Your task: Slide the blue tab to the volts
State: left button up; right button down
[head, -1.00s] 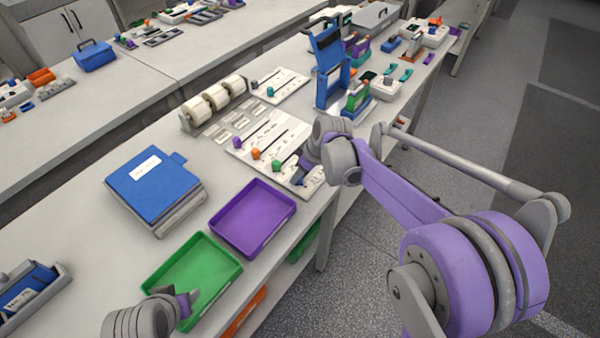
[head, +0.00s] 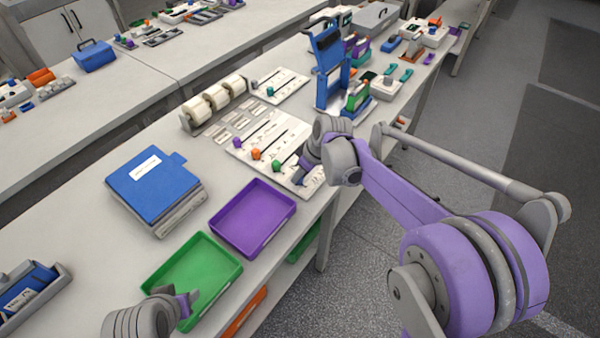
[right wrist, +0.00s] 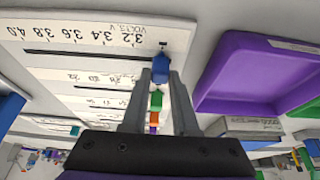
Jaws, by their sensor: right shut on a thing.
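The slider board (head: 238,150) lies on the bench and shows upside down in the right wrist view (right wrist: 60,33). The blue tab (right wrist: 161,69) is at the right end of its slot there, near the 3.2 mark of the volts scale (right wrist: 88,33). My right gripper (right wrist: 160,78) is shut on the blue tab, one finger on each side. In the head view my right gripper (head: 301,172) is over the board's near right end and hides the blue tab. My left gripper (head: 190,300) is by the green tray; its jaw opening is unclear.
Green (head: 275,166), orange (head: 256,154) and purple (head: 238,143) tabs sit in neighbouring slots. A purple tray (head: 290,212) and a green tray (head: 236,270) stand in front of the board. A blue folder stack (head: 150,190) is to the left. A blue stand (head: 330,75) rises behind the right wrist.

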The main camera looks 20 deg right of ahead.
aim_at(315, 168)
dwell(0.5)
jog(key=w+d, duration=0.1)
jog(key=d, duration=0.1)
jog(key=w+d, duration=0.3)
jog(key=shift+w+d, duration=0.25)
jog(key=shift+d, duration=0.15)
jog(key=c, duration=0.7)
grip_release()
jog(key=shift+s, duration=0.1)
jog(key=v, duration=1)
jog(key=shift+s+r, duration=0.15)
jog(key=shift+r, duration=0.2)
